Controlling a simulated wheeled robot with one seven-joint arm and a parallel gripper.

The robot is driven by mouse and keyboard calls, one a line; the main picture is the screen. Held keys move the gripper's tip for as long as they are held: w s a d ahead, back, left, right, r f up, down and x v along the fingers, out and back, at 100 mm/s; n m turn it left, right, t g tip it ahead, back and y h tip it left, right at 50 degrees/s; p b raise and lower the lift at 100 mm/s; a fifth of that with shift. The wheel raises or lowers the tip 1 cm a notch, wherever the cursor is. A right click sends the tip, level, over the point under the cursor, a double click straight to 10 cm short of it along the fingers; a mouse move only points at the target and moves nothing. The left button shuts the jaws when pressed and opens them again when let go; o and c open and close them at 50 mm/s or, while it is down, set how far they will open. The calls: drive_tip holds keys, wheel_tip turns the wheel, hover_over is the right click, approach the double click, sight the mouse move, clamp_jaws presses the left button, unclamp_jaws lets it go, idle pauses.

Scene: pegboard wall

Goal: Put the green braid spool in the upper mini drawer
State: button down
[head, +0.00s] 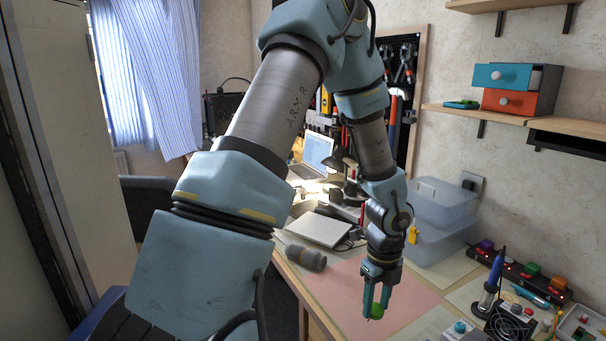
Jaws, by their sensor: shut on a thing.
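My gripper (379,290) points down over the pink mat, at the lower middle of the head view. It is shut on the green braid spool (376,311), whose lower part shows between and below the fingertips. I cannot tell how high above the mat the spool is. The mini drawers stand on a wall shelf at the upper right. The upper mini drawer (501,76) is blue with a white knob, and its front stands forward of the case, so it looks partly open. The orange lower drawer (507,101) is under it. The inside of the upper drawer is hidden.
The pink mat (415,292) lies on the desk. Clear plastic bins (440,215) stand behind my gripper. A soldering iron in its stand (492,283) and a dark rack (520,272) are at the right. A small green item (461,104) lies on the drawer shelf (460,114).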

drive_tip(key=w+a+f+n, duration=0.1)
drive_tip(key=w+a+n, duration=0.1)
drive_tip(key=a+n, duration=0.1)
drive_tip(key=w+a+f+n, duration=0.1)
drive_tip(key=w+a+n, duration=0.1)
drive_tip(key=a+n, duration=0.2)
drive_tip(key=w+a+f+n, duration=0.1)
drive_tip(key=w+a+n, duration=0.1)
drive_tip(key=a+n, duration=0.2)
drive_tip(key=shift+f+n, duration=0.15)
drive_tip(key=shift+n, duration=0.7)
drive_tip(key=shift+f+n, duration=0.15)
drive_tip(key=shift+n, duration=0.7)
drive_tip(key=w+a+f+n, duration=0.1)
drive_tip(key=a+n, duration=0.6)
drive_tip(key=n, duration=0.1)
drive_tip(key=w+a+f+n, duration=0.2)
drive_tip(key=a+n, duration=0.6)
drive_tip(key=shift+w+f, duration=0.2)
drive_tip(key=shift+w, duration=0.1)
